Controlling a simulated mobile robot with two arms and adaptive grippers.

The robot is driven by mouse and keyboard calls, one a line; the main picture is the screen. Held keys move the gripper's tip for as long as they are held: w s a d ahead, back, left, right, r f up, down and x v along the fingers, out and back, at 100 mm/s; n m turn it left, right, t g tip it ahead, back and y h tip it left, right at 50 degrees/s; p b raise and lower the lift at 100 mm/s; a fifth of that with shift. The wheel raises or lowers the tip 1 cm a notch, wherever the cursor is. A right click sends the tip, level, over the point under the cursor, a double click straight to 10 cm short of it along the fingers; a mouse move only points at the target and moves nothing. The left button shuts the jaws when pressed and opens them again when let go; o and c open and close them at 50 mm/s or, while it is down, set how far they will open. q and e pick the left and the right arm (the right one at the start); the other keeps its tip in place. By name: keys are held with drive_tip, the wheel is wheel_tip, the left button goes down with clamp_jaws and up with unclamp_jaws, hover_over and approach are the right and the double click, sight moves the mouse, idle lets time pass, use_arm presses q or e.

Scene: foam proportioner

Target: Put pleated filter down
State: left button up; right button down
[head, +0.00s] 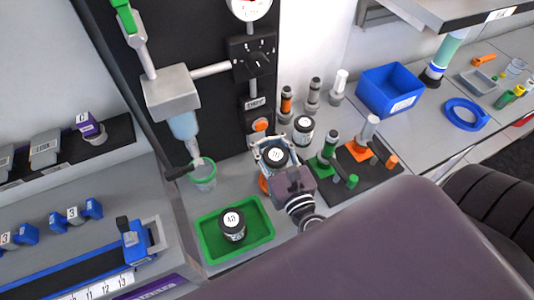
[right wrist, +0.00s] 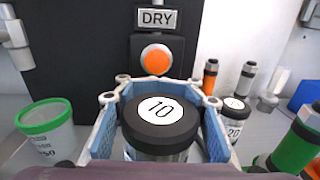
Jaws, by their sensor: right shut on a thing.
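The pleated filter appears to be the black-capped canister (head: 276,157) with a white "10" label and a clear lower body. It also shows in the right wrist view (right wrist: 160,124). My right gripper (head: 272,151) is shut around it, with the blue finger pads (right wrist: 160,118) on its two sides. The canister is upright in front of the dark panel; its underside is hidden, so I cannot tell if it touches the bench. Part of an orange thing (head: 263,184) shows just below the gripper. My left gripper is not in view.
A green tray (head: 262,250) holds another black-capped canister (head: 232,225). A green-rimmed cup (head: 203,174) stands left, under the nozzle. A canister labelled "20" (head: 304,128) stands close behind. A black board (head: 365,178) with green and orange fittings lies right. A blue bin (head: 390,90) stands farther back.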

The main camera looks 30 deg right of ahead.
wheel_tip(320, 180, down, 4)
drive_tip(key=shift+f+b, duration=0.1)
drive_tip(key=shift+b, duration=0.4)
drive_tip(key=shift+f, duration=0.35)
drive_tip(key=shift+f, duration=0.1)
drive_tip(key=shift+f+b, duration=0.25)
drive_tip(key=shift+b, duration=0.1)
drive_tip(key=c, duration=1.2)
unclamp_jaws()
drive_tip(key=shift+r, duration=0.1)
drive_tip(key=shift+r+p, duration=0.25)
drive_tip(key=shift+p, duration=0.15)
drive_tip(key=s+b, duration=0.1)
drive_tip(key=s, duration=0.2)
drive_tip(key=s+a+b, duration=0.1)
drive_tip(key=s, duration=0.3)
drive_tip(key=s+b, duration=0.2)
drive_tip(key=s, duration=0.2)
drive_tip(key=shift+a+f, duration=0.15)
drive_tip(key=shift+a, duration=0.05)
drive_tip(key=shift+s, duration=0.5)
